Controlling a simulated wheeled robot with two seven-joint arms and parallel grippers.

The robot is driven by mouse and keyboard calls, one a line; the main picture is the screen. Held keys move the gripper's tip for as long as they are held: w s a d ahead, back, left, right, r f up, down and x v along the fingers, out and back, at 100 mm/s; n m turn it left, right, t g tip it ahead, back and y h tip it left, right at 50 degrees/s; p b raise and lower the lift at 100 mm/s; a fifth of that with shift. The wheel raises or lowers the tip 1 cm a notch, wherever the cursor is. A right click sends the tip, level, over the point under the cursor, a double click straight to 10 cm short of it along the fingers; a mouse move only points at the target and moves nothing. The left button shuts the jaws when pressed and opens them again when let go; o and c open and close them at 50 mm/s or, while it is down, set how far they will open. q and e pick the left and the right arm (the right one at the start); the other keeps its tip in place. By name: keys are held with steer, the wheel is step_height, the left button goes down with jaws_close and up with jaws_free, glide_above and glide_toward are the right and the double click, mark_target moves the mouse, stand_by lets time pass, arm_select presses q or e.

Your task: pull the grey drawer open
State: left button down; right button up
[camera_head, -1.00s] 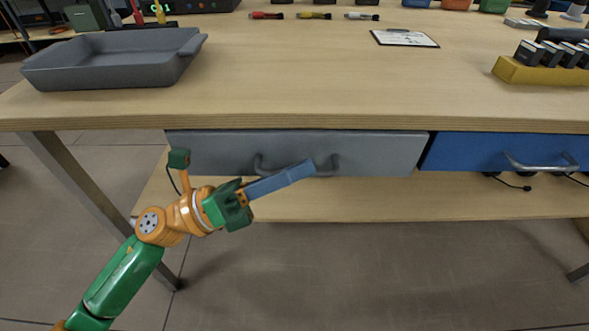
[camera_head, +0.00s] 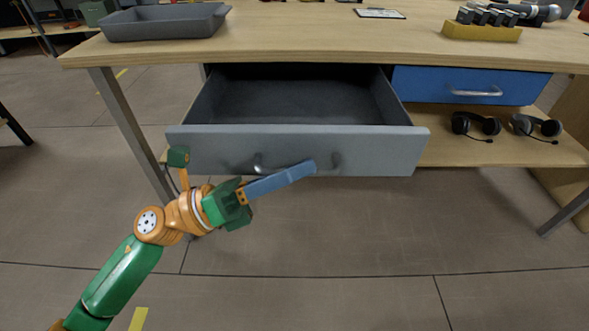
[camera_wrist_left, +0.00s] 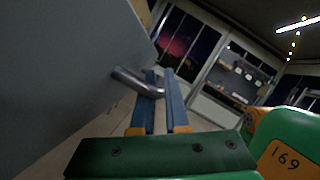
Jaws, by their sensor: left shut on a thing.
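The grey drawer (camera_head: 375,150) stands pulled out from under the table, and its inside shows empty. Its front also fills the left of the left wrist view (camera_wrist_left: 60,70). A metal handle (camera_head: 262,164) is fixed on the front. My left gripper (camera_head: 308,168) is in front of the drawer with its blue fingers across the handle. In the left wrist view the fingers are shut on the handle bar (camera_wrist_left: 137,82). The middle of the handle is hidden behind the fingers in the head view. My right gripper is not in view.
A blue drawer (camera_head: 470,85) beside the grey one is shut. Headsets (camera_head: 476,125) lie on the lower shelf at the right. A grey tray (camera_head: 165,24) and a yellow holder (camera_head: 482,33) stand on the tabletop. The floor in front is clear.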

arm_select(q)
steer(key=shift+s, duration=0.1)
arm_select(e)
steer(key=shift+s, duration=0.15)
arm_select(q)
steer(key=c, duration=1.2)
jaws_free()
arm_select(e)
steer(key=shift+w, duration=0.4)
arm_select(q)
steer(key=shift+a, duration=0.1)
steer(key=b+v, duration=0.1)
steer(key=v, duration=0.6)
steer(key=shift+b, duration=0.3)
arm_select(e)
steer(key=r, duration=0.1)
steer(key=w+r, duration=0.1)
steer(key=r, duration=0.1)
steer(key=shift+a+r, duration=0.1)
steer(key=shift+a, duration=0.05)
